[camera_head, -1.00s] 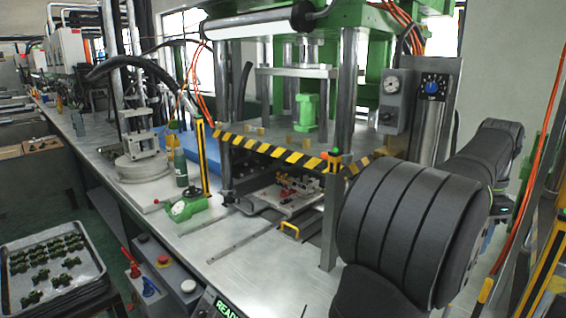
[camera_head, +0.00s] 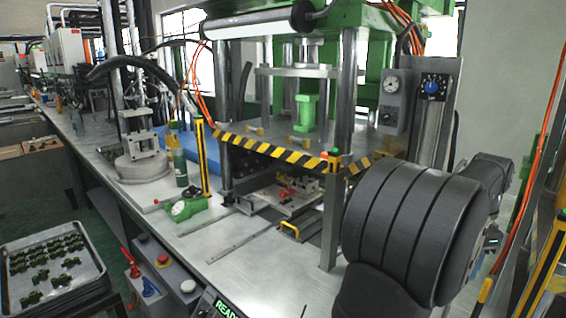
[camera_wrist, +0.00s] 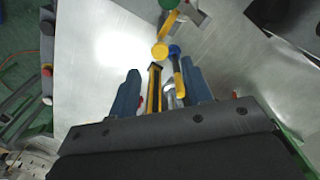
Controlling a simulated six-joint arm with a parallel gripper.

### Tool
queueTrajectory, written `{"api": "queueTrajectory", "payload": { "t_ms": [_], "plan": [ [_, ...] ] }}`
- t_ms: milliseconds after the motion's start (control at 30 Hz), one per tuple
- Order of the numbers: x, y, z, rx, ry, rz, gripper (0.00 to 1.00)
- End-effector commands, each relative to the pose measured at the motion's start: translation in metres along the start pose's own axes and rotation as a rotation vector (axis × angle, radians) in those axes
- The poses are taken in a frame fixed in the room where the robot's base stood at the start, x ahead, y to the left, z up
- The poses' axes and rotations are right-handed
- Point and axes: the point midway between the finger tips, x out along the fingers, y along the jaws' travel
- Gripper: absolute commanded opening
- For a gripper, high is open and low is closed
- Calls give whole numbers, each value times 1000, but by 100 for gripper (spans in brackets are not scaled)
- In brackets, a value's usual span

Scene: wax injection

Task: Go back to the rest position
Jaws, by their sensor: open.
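My gripper (camera_wrist: 160,88) shows in the wrist view, with its blue fingers spread apart. A black-and-yellow post (camera_wrist: 154,88) and a yellow-and-blue handled item (camera_wrist: 177,70) appear in the gap between them, seemingly beyond the fingers; nothing looks gripped. In the head view my dark arm fills the right side, and my gripper is hidden or out of frame there. The press (camera_head: 290,130) stands in the middle, with a mold plate (camera_head: 290,203) carrying small red parts under its striped guard.
The metal bench (camera_head: 240,250) is clear in front of the press. A green valve-like fitting (camera_head: 186,207) and a green bottle (camera_head: 179,167) stand to its left. A tray (camera_head: 50,270) of dark green parts lies at lower left. A striped post (camera_head: 550,270) rises at far right.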

Motion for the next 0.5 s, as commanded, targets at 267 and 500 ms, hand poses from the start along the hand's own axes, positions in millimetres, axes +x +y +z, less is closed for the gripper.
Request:
{"api": "queueTrajectory", "payload": {
  "t_ms": [267,500],
  "plan": [
    [56,1,1,4,-3,3,45],
    [52,0,0,212,0,0,45]
  ]
}}
